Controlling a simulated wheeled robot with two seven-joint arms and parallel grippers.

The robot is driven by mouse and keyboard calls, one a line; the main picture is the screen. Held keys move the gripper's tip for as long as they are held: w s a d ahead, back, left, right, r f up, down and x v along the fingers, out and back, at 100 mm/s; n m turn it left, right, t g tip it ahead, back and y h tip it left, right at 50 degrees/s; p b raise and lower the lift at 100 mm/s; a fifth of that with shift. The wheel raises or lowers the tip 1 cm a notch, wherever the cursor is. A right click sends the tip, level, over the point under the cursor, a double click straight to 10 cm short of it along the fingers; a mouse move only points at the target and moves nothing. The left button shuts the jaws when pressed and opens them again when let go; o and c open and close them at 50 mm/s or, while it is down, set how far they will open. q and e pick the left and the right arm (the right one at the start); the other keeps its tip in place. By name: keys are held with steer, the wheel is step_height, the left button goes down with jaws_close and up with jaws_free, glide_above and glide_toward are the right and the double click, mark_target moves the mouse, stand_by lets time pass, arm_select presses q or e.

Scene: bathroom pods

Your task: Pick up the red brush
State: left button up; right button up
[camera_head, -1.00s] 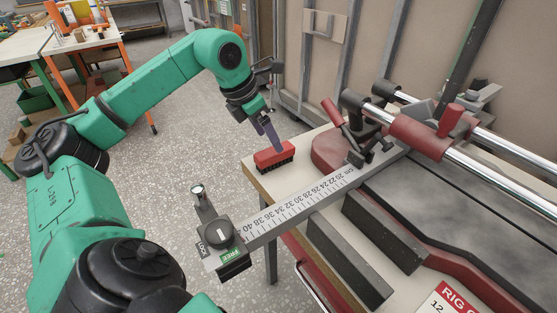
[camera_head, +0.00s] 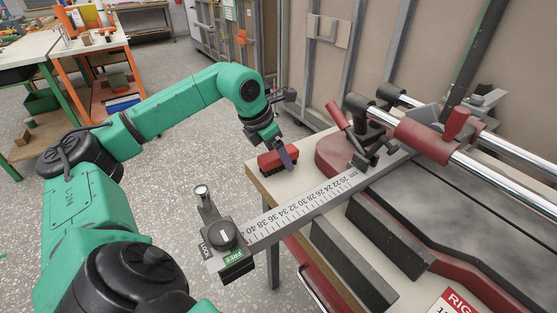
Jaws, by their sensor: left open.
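The red brush (camera_head: 271,163) lies at the far left corner of the pale table top (camera_head: 262,183), with its dark bristles facing down. My left gripper (camera_head: 286,160) reaches down from above and is at the brush's right end. Its purple-grey finger overlaps the brush in this view. The gripper is open. I cannot tell whether the finger touches the brush, and the other finger is hard to make out. My right gripper is not in view.
A ruler rail (camera_head: 310,203) with a lock knob (camera_head: 223,233) runs in front of the brush. A dark red machine base (camera_head: 335,150) and a red-handled lever (camera_head: 334,114) stand close to its right. An orange-legged workbench (camera_head: 88,42) is at the back left.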

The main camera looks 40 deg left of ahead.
arm_select(q)
jaws_close()
steer(key=shift+r, duration=0.1)
steer(key=shift+r+p, duration=0.35)
step_height(320, 180, up, 20)
steer(key=p, duration=0.8)
steer(key=shift+f, duration=0.2)
